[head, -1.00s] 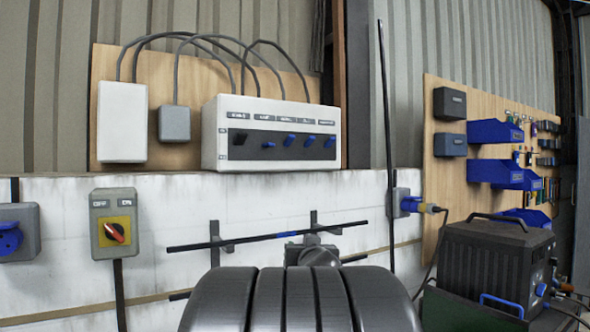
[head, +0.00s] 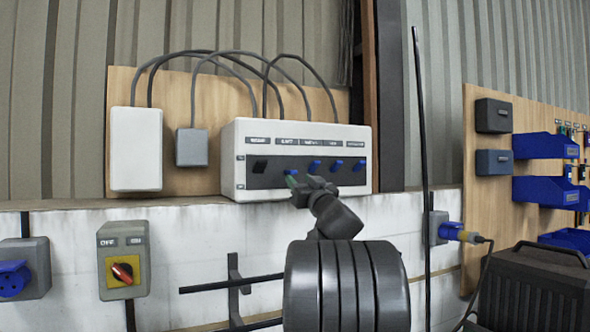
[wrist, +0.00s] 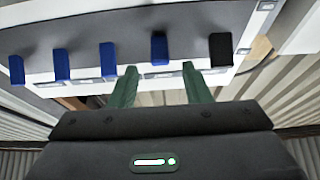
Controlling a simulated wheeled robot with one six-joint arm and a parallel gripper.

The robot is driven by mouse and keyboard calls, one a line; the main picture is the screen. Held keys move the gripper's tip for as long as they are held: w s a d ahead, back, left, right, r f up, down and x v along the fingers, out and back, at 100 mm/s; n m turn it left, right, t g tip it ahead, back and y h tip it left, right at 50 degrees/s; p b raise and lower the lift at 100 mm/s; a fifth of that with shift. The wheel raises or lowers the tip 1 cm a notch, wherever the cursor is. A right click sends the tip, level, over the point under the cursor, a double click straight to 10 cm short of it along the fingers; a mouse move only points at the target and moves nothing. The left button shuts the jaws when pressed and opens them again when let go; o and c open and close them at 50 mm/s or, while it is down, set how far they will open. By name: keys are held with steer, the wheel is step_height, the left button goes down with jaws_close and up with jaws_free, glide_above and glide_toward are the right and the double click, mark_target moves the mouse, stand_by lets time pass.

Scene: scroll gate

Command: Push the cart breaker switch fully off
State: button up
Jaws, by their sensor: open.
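The white breaker box (head: 230,160) hangs on a wooden board, with a row of switches on its dark strip. The far-left switch (head: 260,166) is black; the others are blue. Labels above are too blurred to read surely; the second from left may say CART. That second switch (wrist: 159,48) sits lower than the other blue ones in the earlier head view. My gripper (wrist: 159,68) is open, its green fingers pointing at the box, one to each side of this switch in the wrist view. Contact cannot be told. In the head view my gripper (head: 291,181) partly covers it.
A rotary OFF/ON switch (head: 122,271) and a grey socket box (head: 22,268) are on the white wall at lower left. A thin dark pole (head: 420,160) stands right of the box. A tool board (head: 478,180) and dark machine (head: 535,285) are further right.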

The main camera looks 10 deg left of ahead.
mark_target(290, 172)
steer(key=p+x, duration=0.1)
steer(key=x, duration=0.4)
jaws_close()
